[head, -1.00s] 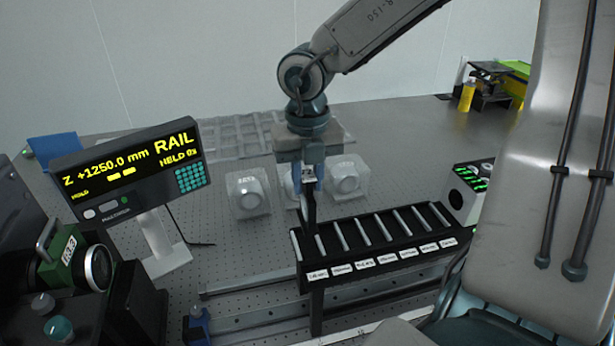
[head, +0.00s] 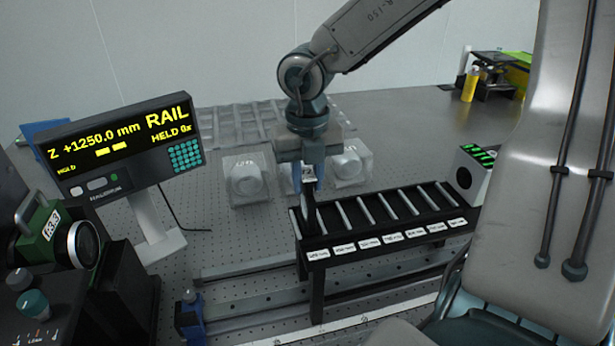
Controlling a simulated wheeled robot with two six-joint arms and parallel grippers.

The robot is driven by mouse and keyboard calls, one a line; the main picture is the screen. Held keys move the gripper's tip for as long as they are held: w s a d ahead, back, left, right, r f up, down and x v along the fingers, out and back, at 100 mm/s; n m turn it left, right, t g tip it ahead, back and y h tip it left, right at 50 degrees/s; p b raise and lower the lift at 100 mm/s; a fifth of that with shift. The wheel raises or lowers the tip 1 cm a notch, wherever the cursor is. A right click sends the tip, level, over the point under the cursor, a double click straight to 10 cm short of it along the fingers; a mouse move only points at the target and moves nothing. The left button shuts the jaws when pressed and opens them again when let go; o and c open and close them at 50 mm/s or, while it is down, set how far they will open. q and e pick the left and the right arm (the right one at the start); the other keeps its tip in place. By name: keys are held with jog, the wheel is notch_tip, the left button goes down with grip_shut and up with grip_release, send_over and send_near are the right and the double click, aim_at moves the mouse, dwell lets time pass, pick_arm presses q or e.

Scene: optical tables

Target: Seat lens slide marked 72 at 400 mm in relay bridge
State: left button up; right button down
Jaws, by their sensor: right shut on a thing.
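My right gripper (head: 309,172) is shut on a dark, upright lens slide (head: 309,207) with a small white label at its top. The label is too small to read surely now; it looked like 72 a second ago. The slide stands over the left end of a black slotted frame (head: 320,287), which appears to be the relay bridge. The slide's lower end overlaps the frame there; whether it is inside a slot is hard to tell. White labels along the frame's front edge are unreadable.
A display (head: 122,148) reading Z +1250.0 mm, RAIL, HELD stands at the left. A green-framed lens unit (head: 42,235) is in front of it. Clear housings (head: 247,178) stand behind the gripper. A box with green lights (head: 470,178) is right of the frame. Rails run below the frame.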

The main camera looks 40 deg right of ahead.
pick_arm(q)
jog(key=shift+s, duration=0.35)
jog(key=shift+f, duration=0.25)
pick_arm(e)
jog(key=shift+f, duration=0.2)
jog(key=c, duration=0.7)
grip_release()
pick_arm(q)
jog(key=shift+w, duration=0.1)
pick_arm(e)
jog(key=shift+r+p, duration=0.55)
jog(key=shift+r, duration=0.2)
jog(key=shift+r+p, duration=0.8)
pick_arm(q)
notch_tip(320, 180, up, 10)
jog(key=p, duration=0.7)
jog(key=shift+s+f, duration=0.15)
jog(key=shift+s, duration=0.3)
pick_arm(e)
jog(key=shift+r, duration=3.5)
